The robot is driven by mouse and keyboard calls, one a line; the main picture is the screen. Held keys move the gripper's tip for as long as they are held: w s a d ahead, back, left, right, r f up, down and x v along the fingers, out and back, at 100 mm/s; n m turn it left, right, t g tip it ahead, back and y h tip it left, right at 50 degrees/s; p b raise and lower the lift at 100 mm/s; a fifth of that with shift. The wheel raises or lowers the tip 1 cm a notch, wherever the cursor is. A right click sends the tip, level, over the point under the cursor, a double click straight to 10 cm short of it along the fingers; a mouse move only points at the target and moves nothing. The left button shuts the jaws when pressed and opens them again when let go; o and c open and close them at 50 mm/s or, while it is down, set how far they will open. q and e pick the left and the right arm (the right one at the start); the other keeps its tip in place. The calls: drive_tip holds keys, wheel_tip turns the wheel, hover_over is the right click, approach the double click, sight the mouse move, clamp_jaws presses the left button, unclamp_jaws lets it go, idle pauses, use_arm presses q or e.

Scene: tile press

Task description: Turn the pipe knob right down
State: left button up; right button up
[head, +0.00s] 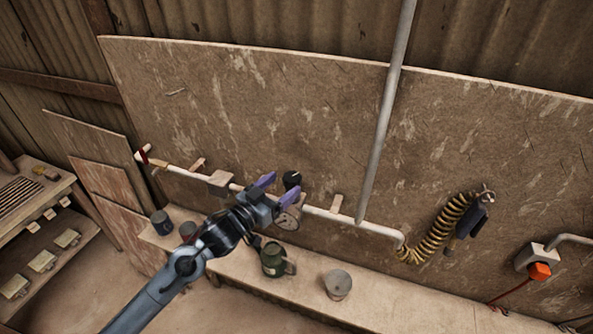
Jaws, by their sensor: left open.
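A black round knob (291,180) stands on the pale pipe (325,214) that runs along the wall board. A round dial gauge (287,220) hangs just below it, partly behind my gripper. My left gripper (278,189) is open, with its two purple fingertips in front of the pipe. The fingertips are close to the knob, one to its left and one below it. I cannot tell whether either touches it. Nothing shows between the fingers. My right gripper is not in view.
Below, a bench (385,298) carries a green mug (274,260), a grey can (337,284) and dark cups at the left. A vertical pipe (386,110) rises right of the knob. A yellow-black coiled hose (438,232) hangs further right. A red handle (143,155) sits at the pipe's left end.

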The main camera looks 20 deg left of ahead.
sight(293, 171)
use_arm(q)
drive_tip(key=p+x, duration=0.1)
drive_tip(key=x, duration=0.5)
drive_tip(key=shift+w+d, duration=0.15)
drive_tip(key=shift+w, duration=0.2)
drive_tip(key=c, duration=1)
drive_tip(key=shift+o, duration=0.2)
drive_tip(key=shift+n+y, duration=0.4)
drive_tip(key=shift+y, duration=0.2)
drive_tip(key=n+t+y, duration=0.1)
drive_tip(key=n+y, duration=0.1)
drive_tip(key=y, duration=0.2)
drive_tip(key=shift+f+n+b, duration=0.1)
drive_tip(key=shift+n+b, duration=0.2)
drive_tip(key=shift+b, duration=0.05)
drive_tip(key=shift+a+n+y, duration=0.2)
drive_tip(key=shift+n+y, duration=0.45)
drive_tip(key=shift+y, duration=0.4)
drive_tip(key=shift+a+n+y, duration=0.25)
drive_tip(key=shift+n+y, duration=0.4)
drive_tip(key=shift+y, duration=0.4)
